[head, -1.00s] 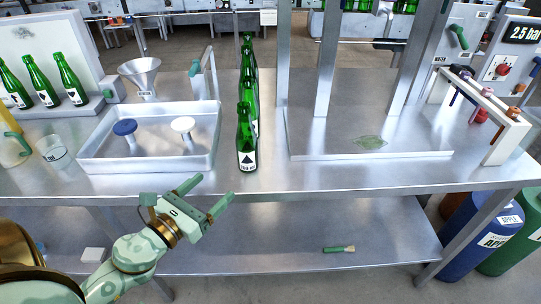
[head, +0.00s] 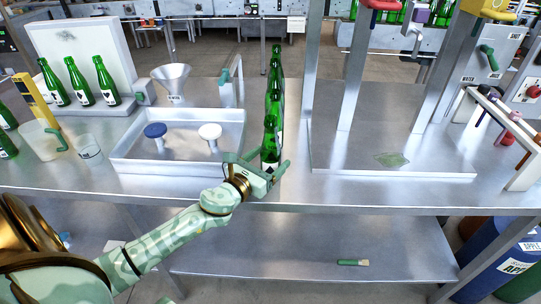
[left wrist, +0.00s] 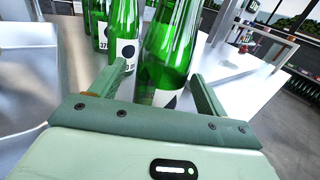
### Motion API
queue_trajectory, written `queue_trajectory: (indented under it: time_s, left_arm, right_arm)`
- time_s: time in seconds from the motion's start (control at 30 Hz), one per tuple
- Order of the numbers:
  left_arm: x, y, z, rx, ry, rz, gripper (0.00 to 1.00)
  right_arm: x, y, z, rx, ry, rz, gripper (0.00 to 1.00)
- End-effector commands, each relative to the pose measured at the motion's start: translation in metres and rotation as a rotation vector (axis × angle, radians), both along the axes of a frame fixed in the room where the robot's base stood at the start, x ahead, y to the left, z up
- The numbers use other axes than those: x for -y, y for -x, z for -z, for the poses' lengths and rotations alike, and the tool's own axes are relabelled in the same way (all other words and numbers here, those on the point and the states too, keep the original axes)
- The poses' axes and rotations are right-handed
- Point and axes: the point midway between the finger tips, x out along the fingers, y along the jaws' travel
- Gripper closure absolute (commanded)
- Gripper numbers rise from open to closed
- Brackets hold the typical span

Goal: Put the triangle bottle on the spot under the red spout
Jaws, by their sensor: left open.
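The triangle bottle (head: 269,143) is green glass and stands upright at the front of a row on the table; its triangle label is mostly hidden now. My left gripper (head: 259,166) is open at this bottle, low on its body. In the left wrist view the bottle (left wrist: 169,45) stands between the spread fingers (left wrist: 158,74), with part of a dark label mark showing low down. The red spout (head: 382,4) is at the top edge of the head view. Below it, a green mark (head: 392,160) lies on the raised metal plate (head: 340,145). My right gripper is not in view.
More green bottles (head: 276,70) stand close behind the front one. A metal tray (head: 130,160) with blue and white stoppers lies left. A metal post (head: 352,80) rises from the plate. A purple spout (head: 422,14) and yellow spout (head: 490,8) are right of the red one.

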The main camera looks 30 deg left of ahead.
Motion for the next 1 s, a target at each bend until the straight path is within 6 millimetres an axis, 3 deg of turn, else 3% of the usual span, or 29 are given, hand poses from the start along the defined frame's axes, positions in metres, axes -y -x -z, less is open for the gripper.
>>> queue_trajectory:
  time_s: [0.1,0.33,0.37,0.53,0.6,0.87,1.0]
  left_arm:
    - [0.001,-0.012,0.001,-0.001,0.001,0.0,0.25]
    - [0.001,-0.014,0.001,-0.002,0.001,0.001,0.25]
    - [0.001,-0.014,0.001,-0.002,0.001,0.001,0.3]
    - [0.001,-0.014,0.001,-0.002,0.001,0.001,0.77]
    - [0.001,-0.014,0.001,-0.001,0.001,0.001,0.84]
    - [0.001,-0.014,-0.002,0.0,0.0,0.001,0.84]
    - [0.001,-0.014,-0.017,0.003,-0.001,0.002,0.84]
  right_arm:
    - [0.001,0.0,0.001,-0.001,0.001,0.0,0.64]
    - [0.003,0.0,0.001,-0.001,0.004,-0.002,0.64]
    - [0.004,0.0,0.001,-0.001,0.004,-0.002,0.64]
    - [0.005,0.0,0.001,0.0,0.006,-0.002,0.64]
    - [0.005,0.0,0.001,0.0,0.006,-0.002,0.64]
    - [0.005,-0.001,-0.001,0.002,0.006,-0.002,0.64]
    - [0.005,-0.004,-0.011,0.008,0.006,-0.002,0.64]
